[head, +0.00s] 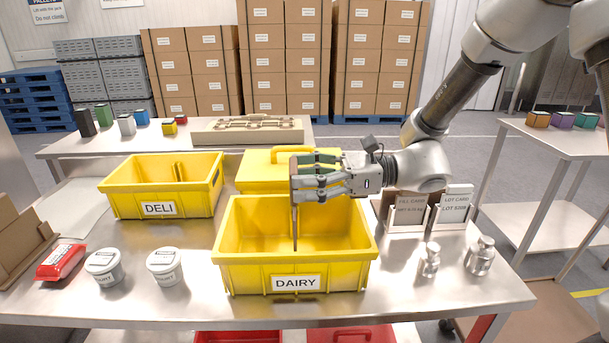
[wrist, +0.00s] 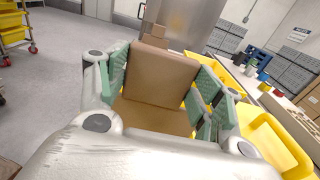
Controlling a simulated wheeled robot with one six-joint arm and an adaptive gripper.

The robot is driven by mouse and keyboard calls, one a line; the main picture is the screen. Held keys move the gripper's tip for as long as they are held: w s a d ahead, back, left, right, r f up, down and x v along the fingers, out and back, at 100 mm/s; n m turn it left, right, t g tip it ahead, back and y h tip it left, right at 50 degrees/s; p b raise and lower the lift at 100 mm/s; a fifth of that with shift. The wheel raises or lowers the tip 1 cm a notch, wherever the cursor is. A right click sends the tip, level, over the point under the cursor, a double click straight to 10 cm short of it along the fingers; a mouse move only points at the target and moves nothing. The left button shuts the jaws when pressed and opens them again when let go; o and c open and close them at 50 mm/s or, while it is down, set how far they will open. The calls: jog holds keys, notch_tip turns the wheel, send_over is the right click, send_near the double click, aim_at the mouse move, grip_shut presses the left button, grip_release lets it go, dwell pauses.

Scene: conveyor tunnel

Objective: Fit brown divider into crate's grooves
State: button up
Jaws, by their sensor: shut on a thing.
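The yellow crate labelled DAIRY (head: 247,277) stands open at the front middle of the steel table. My gripper (head: 297,180) is above it, shut on the brown divider (head: 295,226). The divider hangs upright and nearly edge-on in the head view, its lower part inside the crate near the middle of its width. In the wrist view the brown panel (wrist: 160,76) shows between the green finger pads. I cannot tell whether its edges are in the grooves or whether it touches the floor.
A yellow DELI crate (head: 115,203) stands at the left, and a yellow lid (head: 262,178) with a handle lies behind the DAIRY crate. White tubs (head: 165,266) and a red pack (head: 62,262) are at front left. Card holders (head: 408,216) and metal weights (head: 480,256) stand at right.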

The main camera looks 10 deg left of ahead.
notch_tip(320, 180, down, 6)
jog(key=shift+r, duration=0.1)
dwell(0.6)
jog(key=shift+s+f, duration=0.1)
jog(key=shift+f, duration=0.25)
dwell(0.4)
jog(key=o, duration=1.5)
jog(key=shift+s+d, duration=0.1)
jog(key=v, duration=1.2)
jog(key=shift+r, duration=0.25)
jog(key=shift+w, duration=0.25)
